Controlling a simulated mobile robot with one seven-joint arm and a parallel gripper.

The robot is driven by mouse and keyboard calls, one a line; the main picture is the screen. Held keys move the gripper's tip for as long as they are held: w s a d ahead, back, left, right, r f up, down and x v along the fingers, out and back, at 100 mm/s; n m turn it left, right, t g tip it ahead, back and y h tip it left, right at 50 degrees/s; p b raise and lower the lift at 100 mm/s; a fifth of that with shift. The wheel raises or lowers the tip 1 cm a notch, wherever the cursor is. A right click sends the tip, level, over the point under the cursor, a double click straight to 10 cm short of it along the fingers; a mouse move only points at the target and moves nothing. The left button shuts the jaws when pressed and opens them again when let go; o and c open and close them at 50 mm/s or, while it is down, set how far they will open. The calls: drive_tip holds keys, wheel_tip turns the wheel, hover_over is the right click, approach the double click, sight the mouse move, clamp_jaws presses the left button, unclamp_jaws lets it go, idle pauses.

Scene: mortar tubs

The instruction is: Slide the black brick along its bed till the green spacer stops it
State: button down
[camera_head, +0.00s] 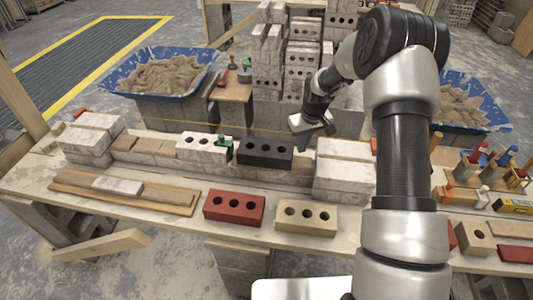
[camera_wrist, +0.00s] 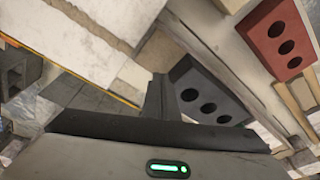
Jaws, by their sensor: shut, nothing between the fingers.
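The black brick (camera_head: 265,153) with three holes lies on its bed in the middle of the low wall. The green spacer (camera_head: 223,143) stands left of it, at the right end of a white holed brick (camera_head: 203,149). Brick and spacer look close; I cannot tell whether they touch. My gripper (camera_head: 303,144) is shut and empty, pointing down by the black brick's right end. In the wrist view the fingers (camera_wrist: 160,96) are beside the black brick (camera_wrist: 208,94); contact is unclear.
White stacked blocks (camera_head: 345,168) stand right of my gripper, and more (camera_head: 92,138) at the wall's left end. A red brick (camera_head: 234,208) and a cream brick (camera_head: 306,218) lie in front. A yellow string line runs behind the wall. Mortar tubs (camera_head: 160,75) stand behind.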

sight(292, 151)
drive_tip(key=shift+f+b, duration=1.9)
drive_tip(key=shift+f, duration=0.95)
drive_tip(key=shift+r, duration=0.1)
drive_tip(key=shift+r, duration=0.35)
drive_tip(key=shift+w+a, duration=0.2)
drive_tip(key=shift+a, duration=0.8)
drive_tip(key=shift+w+a, duration=0.15)
drive_tip(key=shift+a, duration=0.85)
drive_tip(key=shift+d, duration=0.2)
drive_tip(key=shift+s+d, duration=0.15)
drive_tip(key=shift+d, duration=0.5)
wheel_tip(292, 151, up, 9)
drive_tip(key=p, duration=0.5)
drive_tip(key=shift+r, duration=0.1)
